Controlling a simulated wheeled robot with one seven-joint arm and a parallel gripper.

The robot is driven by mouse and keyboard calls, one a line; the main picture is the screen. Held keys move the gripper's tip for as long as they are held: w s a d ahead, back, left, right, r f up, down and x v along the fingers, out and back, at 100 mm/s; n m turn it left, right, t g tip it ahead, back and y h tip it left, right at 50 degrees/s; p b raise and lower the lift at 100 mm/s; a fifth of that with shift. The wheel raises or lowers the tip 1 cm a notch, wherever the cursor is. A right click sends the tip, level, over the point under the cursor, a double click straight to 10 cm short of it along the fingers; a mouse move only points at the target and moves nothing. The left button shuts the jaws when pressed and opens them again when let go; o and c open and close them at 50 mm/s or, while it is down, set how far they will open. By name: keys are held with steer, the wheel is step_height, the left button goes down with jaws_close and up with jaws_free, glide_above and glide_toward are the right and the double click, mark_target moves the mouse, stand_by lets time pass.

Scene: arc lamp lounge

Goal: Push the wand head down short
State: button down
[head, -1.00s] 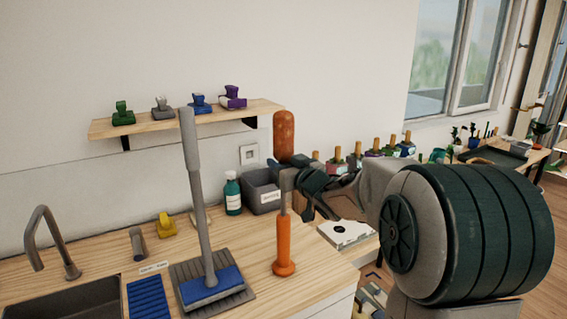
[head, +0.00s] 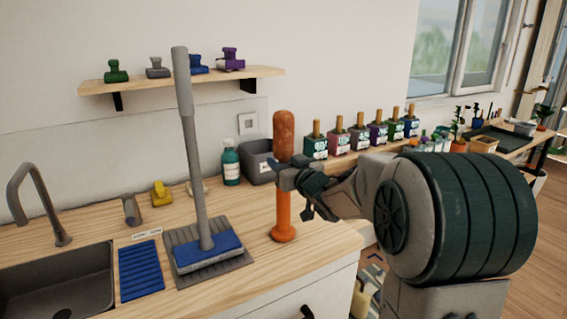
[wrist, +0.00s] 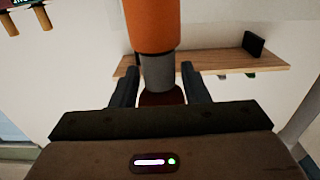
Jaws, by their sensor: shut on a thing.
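The wand stands upright on the wooden counter, on a flared orange base and handle (head: 284,215). Its rusty brown head (head: 283,137) is at the top. My gripper (head: 285,178) is shut on the grey neck between head and handle, coming in from the right. No bare rod shows between my gripper and the orange handle. In the wrist view, which is upside down, my gripper's fingers (wrist: 159,76) flank the grey neck (wrist: 157,72). The orange handle (wrist: 150,25) is close by, and the dark head (wrist: 160,97) is partly hidden behind my gripper.
A grey mop with a blue head (head: 207,250) stands on a ribbed mat left of the wand. A green bottle (head: 230,163) and grey bin (head: 258,160) are behind. The sink (head: 60,285) is at left. A wall shelf (head: 185,80) holds several stamp-like blocks.

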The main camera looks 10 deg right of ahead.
steer(key=shift+f, duration=0.7)
steer(key=c, duration=1.2)
jaws_free()
steer(key=shift+o, duration=0.2)
steer(key=shift+w+f, duration=0.1)
steer(key=shift+w, duration=0.05)
steer(key=shift+r, duration=0.25)
steer(key=v, duration=1.3)
steer(key=shift+s+d, duration=0.15)
steer(key=shift+s, duration=0.2)
steer(key=shift+r, duration=0.1)
